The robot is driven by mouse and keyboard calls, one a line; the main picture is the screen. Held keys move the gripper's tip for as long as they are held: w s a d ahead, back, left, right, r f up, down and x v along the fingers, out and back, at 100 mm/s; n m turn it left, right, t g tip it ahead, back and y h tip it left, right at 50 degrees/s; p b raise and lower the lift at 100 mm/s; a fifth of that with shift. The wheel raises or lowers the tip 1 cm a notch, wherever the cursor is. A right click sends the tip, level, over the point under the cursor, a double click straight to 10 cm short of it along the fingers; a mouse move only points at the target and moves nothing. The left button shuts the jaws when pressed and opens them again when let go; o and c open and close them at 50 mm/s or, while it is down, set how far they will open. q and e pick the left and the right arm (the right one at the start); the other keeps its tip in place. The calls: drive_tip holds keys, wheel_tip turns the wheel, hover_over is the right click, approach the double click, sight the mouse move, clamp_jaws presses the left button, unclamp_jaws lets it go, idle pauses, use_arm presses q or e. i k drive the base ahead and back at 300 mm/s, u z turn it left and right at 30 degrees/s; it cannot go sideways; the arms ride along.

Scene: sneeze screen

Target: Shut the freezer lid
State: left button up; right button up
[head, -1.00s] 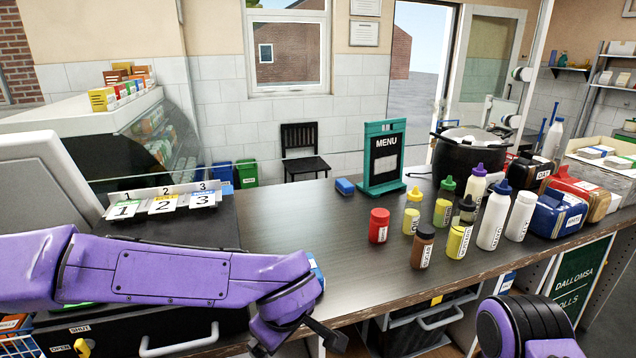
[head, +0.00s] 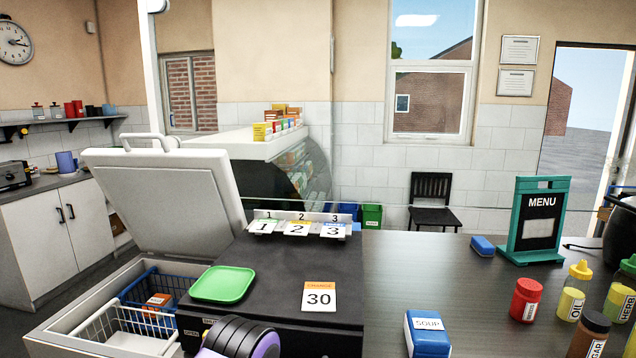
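The freezer lid (head: 165,192) is a thick pale grey-white panel with a handle (head: 150,141) along its top edge. It stands open, tilted up and back, at the left of the view. The freezer body (head: 62,318) below it is open at the top. Inside are a white wire basket (head: 120,325) and a blue wire basket (head: 152,287) with a small orange-labelled pack. A rounded black and purple part of my arm shows at the bottom edge, just right of the freezer. Neither gripper is in view.
Right of the freezer is a dark counter unit (head: 262,268) with a green tray (head: 222,284) and a "30" card (head: 319,296). A soup box (head: 427,335) and several bottles stand on the counter farther right. Nothing visible lies on the freezer's open rim.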

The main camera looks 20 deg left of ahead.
sight(176, 201)
drive_tip(key=u, duration=2.15)
drive_tip(key=k, duration=0.6)
drive_tip(key=u, duration=0.9)
drive_tip(key=k, duration=0.65)
drive_tip(key=u, duration=0.4)
drive_tip(key=i, duration=1.65)
drive_tip(key=z, duration=1)
drive_tip(key=i, duration=0.95)
drive_tip(key=z, duration=0.95)
